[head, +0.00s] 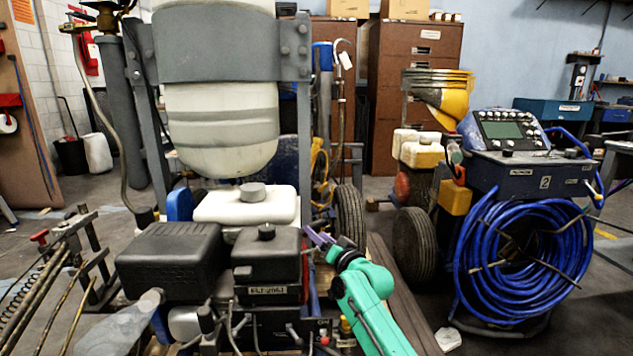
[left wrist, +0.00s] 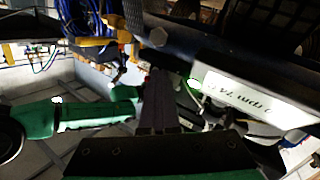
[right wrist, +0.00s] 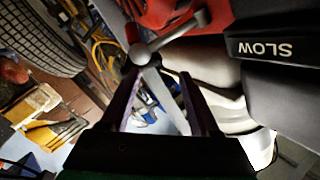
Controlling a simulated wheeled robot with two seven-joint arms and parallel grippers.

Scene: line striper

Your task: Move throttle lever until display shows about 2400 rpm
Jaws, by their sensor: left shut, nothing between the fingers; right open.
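My right gripper (head: 320,238) is at the right side of the engine (head: 267,262) in the head view. In the right wrist view its dark purple fingers (right wrist: 160,95) are open. In the left wrist view my left gripper (left wrist: 158,80) is shut and empty. A lit display (left wrist: 258,103) with upside-down "rpm" text is to its right; its number is not readable.
A white tank (head: 247,205) and black air-cleaner cover (head: 170,258) crowd the engine top. A tyre (head: 349,217) stands behind my right gripper. A machine with a blue hose coil (head: 525,262) stands right. Some floor is clear between them.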

